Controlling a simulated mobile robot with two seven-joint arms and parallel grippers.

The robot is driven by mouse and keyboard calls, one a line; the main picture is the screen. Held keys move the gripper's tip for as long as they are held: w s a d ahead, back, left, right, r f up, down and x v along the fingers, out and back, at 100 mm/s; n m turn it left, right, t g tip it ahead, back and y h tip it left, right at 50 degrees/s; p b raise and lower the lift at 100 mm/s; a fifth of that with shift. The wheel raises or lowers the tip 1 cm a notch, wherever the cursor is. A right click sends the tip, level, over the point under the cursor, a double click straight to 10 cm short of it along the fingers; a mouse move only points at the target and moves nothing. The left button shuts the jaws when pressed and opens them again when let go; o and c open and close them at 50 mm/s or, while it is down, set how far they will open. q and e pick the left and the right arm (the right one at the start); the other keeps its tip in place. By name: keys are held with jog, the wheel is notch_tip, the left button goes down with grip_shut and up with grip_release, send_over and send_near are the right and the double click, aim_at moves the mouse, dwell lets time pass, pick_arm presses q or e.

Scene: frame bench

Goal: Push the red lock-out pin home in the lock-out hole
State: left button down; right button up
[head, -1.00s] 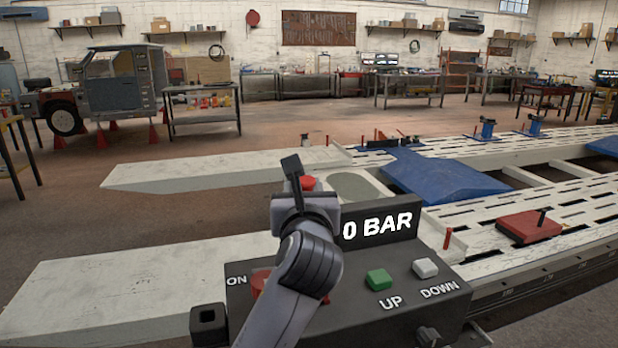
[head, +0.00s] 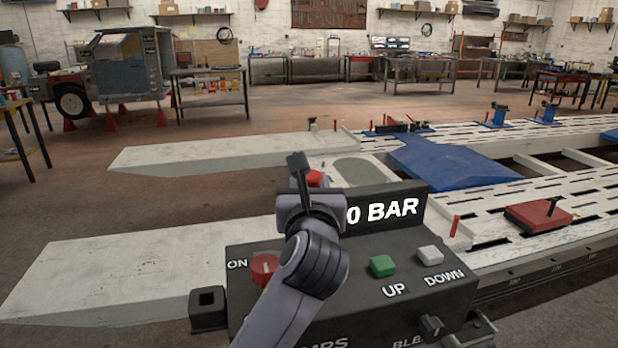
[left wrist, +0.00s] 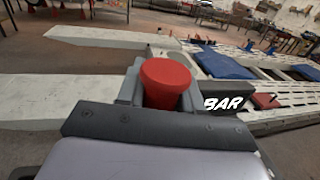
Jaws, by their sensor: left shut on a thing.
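My left gripper (head: 308,182) is shut on the red lock-out pin, whose round head (head: 315,177) shows just behind a dark finger. In the left wrist view the pin's red head (left wrist: 166,80) sits between the two grey fingers; its lower part is hidden. The gripper is in front of the "0 BAR" display, above the dark control box (head: 400,262). A black block with a square opening (head: 207,308) is at the box's left side; I cannot tell whether this is the lock-out hole. My right gripper is not in view.
The control box carries a red ON knob (head: 265,268), a green UP button (head: 382,266), a white DOWN button (head: 430,255) and a black knob (head: 431,326). Behind it lies the pale frame bench (head: 560,200) with a blue plate (head: 450,165). Open floor lies to the left.

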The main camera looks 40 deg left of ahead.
pick_arm(q)
jog(key=shift+f+b, duration=0.5)
jog(key=shift+f, duration=1.2)
jog(key=shift+p, duration=0.65)
jog(key=shift+p, duration=0.5)
jog(key=shift+f+b, duration=0.95)
jog(key=shift+f, duration=2.2)
jog(key=c, duration=0.7)
grip_release()
jog(key=shift+o, duration=0.2)
